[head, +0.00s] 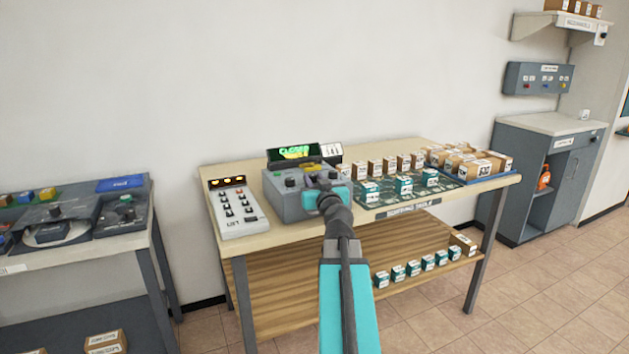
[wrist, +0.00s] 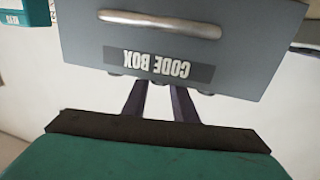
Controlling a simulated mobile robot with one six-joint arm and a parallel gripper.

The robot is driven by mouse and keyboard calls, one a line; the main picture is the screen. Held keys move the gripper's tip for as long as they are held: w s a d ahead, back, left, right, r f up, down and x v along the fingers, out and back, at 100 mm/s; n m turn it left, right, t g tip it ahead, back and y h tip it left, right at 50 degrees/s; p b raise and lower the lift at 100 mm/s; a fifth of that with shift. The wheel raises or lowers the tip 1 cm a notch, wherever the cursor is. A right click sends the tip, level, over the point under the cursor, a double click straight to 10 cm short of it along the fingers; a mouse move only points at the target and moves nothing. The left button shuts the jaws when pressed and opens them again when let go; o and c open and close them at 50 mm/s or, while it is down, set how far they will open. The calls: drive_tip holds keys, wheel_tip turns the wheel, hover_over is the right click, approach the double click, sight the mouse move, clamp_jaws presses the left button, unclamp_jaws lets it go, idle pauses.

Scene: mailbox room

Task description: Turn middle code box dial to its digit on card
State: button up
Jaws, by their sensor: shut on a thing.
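The grey code box (head: 287,208) stands on the sorting table, with a display (head: 294,152) reading CLOSED in green above it. A white card (head: 331,152) with small digits stands behind it; I cannot read them surely. The left dial (head: 290,181) shows. My gripper (head: 318,181) is over the box top, its fingers shut on the middle dial, which it mostly hides. In the wrist view the box (wrist: 250,65) appears upside down, with its CODE BOX label and a handle (wrist: 160,24). My fingers (wrist: 159,90) reach to its dial edge there; the dial's pointer is hidden.
A white keypad unit (head: 235,208) with a lit orange display stands left of the box. Teal-and-white cartons (head: 403,186) and brown boxes (head: 485,167) fill the table's right side. A lower shelf holds more cartons. Another table with devices (head: 62,225) stands at left.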

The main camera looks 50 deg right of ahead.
sight(313, 179)
drive_tip(key=o, duration=1)
drive_tip(key=shift+o, duration=0.2)
drive_tip(key=shift+v, duration=1.5)
drive_tip(key=shift+f+b, duration=0.15)
drive_tip(key=shift+b, duration=0.5)
drive_tip(key=shift+s+a+b, duration=0.1)
drive_tip(key=shift+b, duration=0.25)
drive_tip(key=shift+s, duration=0.1)
